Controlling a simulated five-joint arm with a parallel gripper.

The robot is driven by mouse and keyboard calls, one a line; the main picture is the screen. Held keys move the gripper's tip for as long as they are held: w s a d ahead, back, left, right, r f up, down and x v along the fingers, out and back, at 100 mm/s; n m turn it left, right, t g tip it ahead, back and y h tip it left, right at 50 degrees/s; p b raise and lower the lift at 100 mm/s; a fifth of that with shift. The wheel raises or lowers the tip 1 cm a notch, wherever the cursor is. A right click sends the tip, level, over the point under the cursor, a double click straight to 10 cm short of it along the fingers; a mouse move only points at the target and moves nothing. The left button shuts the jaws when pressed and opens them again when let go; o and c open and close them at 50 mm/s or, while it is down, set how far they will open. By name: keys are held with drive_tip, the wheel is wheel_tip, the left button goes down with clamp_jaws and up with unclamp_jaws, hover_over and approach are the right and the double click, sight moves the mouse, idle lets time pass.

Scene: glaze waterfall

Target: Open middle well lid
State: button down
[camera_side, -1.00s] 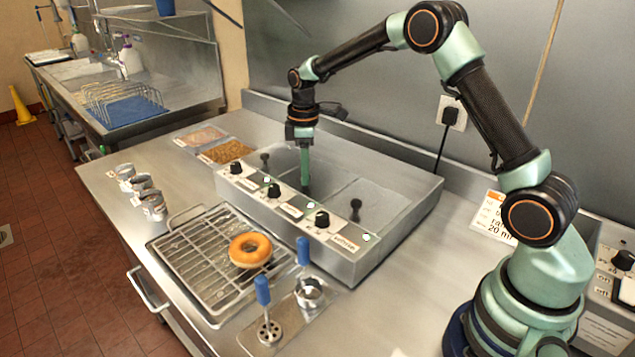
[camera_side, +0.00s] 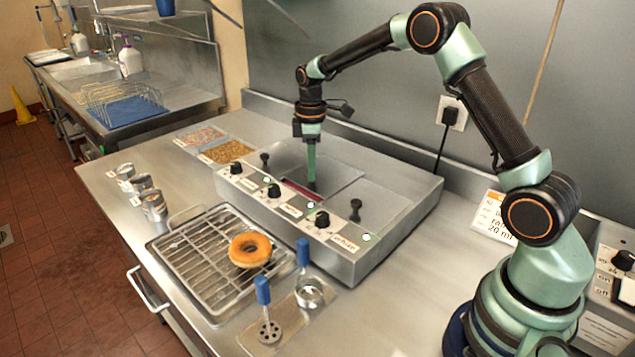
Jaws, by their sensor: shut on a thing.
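The warmer (camera_side: 390,228) on the counter has three wells in a row, with dials and labels along its front. The middle well lid (camera_side: 330,178) is a flat grey plate, set back and a little raised. A strip of pink-red glaze (camera_side: 299,190) shows along the front of the middle well. My gripper (camera_side: 312,185) points straight down at the lid and is shut on its knob, which the fingers mostly hide. The right lid keeps its dark knob (camera_side: 356,208) and lies closed. The left lid's knob (camera_side: 264,160) stands at the left end.
Two blue-handled tools (camera_side: 265,310) stand at the front right. Topping trays (camera_side: 226,152) lie left of the warmer, metal cups (camera_side: 153,206) at the counter's left edge. A wall stands behind.

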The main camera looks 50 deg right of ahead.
approach(344, 164)
drive_tip(key=f, duration=0.5)
drive_tip(key=shift+w+d+f, duration=0.2)
drive_tip(key=shift+w+d, duration=0.1)
drive_tip(key=shift+d, duration=0.05)
drive_tip(key=c, duration=0.6)
unclamp_jaws()
wheel_tip(344, 164, up, 12)
drive_tip(key=shift+r, duration=0.1)
